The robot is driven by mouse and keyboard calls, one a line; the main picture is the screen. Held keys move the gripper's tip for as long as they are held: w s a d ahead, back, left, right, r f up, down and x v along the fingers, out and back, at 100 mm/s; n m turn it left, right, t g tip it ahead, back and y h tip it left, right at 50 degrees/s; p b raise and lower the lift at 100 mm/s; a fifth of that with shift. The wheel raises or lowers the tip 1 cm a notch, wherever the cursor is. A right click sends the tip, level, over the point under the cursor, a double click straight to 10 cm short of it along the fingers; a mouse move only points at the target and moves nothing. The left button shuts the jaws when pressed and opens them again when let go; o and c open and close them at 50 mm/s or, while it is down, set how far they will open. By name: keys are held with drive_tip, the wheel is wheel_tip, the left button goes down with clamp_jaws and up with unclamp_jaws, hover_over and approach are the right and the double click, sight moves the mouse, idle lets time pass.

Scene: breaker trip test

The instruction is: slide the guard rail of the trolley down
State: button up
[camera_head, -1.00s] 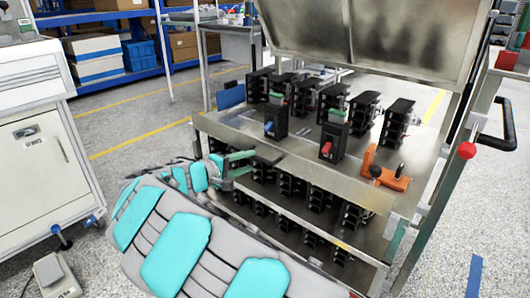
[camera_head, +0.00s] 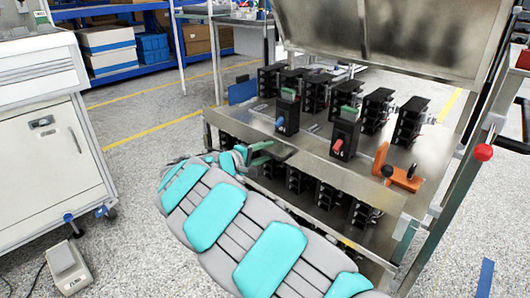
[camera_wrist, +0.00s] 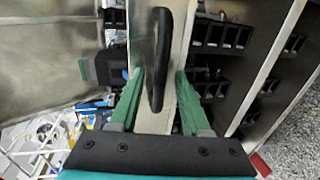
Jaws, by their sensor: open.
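The trolley's guard rail (camera_head: 345,178) is a flat steel strip along the front edge of the upper deck. In the wrist view the steel strip (camera_wrist: 150,121) runs up the picture and bears a black bow handle (camera_wrist: 160,58). My gripper (camera_head: 268,154) is at the left part of the rail in the head view. In the wrist view my open gripper (camera_wrist: 159,76) has one green finger on each side of the handle and strip, with gaps visible. The handle is hidden in the head view.
The trolley deck (camera_head: 250,118) carries several black breakers, one with a blue lever (camera_head: 287,112) and one with a red lever (camera_head: 345,134). An orange clamp (camera_head: 398,174) sits at the right. A red knob (camera_head: 483,152) is on the right post. A white cabinet (camera_head: 50,140) stands left.

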clamp_jaws()
idle(1.4)
